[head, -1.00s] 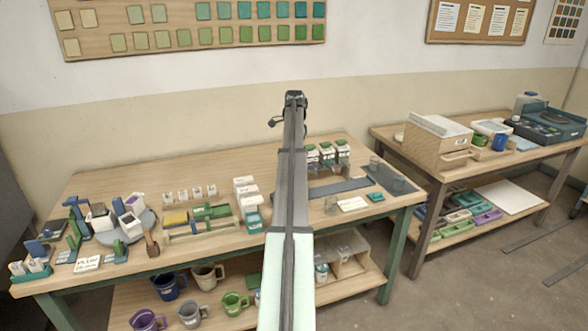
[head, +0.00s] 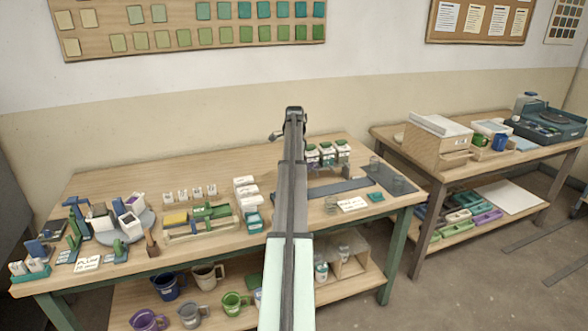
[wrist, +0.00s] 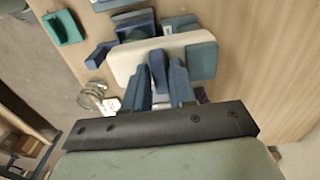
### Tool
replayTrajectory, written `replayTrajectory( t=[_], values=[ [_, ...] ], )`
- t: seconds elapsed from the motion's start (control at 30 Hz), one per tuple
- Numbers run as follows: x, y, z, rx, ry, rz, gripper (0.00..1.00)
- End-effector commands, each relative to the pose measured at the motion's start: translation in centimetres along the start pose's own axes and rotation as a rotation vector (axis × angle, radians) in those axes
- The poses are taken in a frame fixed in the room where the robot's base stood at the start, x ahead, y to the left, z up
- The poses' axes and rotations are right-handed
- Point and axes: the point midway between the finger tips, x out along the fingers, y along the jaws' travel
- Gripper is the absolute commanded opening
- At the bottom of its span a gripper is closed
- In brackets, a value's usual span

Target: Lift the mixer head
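A cream block with a blue-grey end (wrist: 203,60) shows in the wrist view, over dark blue parts; it looks like the mixer head. A dark blue upright piece (wrist: 158,70) shows at its near edge. My gripper (wrist: 160,80) has its two blue fingers apart, one on each side of this piece. I cannot see clear contact. In the head view my gripper (head: 290,122) is at the far end of my arm, largely hidden, and I cannot make out the mixer behind the arm.
Wooden bench (head: 150,185) carries white boxes (head: 245,190), green-lidded containers (head: 328,153), a teal dish (head: 376,197) and glass jars (head: 398,185). The dish also shows in the wrist view (wrist: 62,27). Mugs (head: 168,287) stand on the lower shelf. A second bench is at right.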

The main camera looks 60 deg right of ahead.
Motion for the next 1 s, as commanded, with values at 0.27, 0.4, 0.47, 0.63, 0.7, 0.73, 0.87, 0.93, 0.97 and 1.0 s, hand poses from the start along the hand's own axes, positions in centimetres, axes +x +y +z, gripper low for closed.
replayTrajectory(
  t=[0.27,0.4,0.47,0.63,0.7,0.73,0.87,0.93,0.97,1.0],
  values=[
    [0.0,0.0,0.0,0.000,0.000,0.000,0.00],
    [0.0,0.0,0.0,0.000,0.000,0.000,0.00],
    [-0.1,0.0,0.0,0.000,0.000,0.000,0.00],
    [-0.6,0.0,0.0,0.000,0.000,0.000,0.00],
    [-0.9,0.0,0.0,0.000,0.000,0.000,0.00],
    [-1.1,0.0,0.0,0.000,0.000,0.000,0.00],
    [-1.9,0.0,0.0,0.000,0.000,-0.001,0.00],
    [-2.3,-0.1,0.0,0.000,0.000,-0.001,0.00],
    [-2.5,-0.1,0.0,0.000,0.000,-0.001,0.00],
    [-2.7,-0.1,0.0,0.000,0.000,-0.001,0.00]
  ],
)
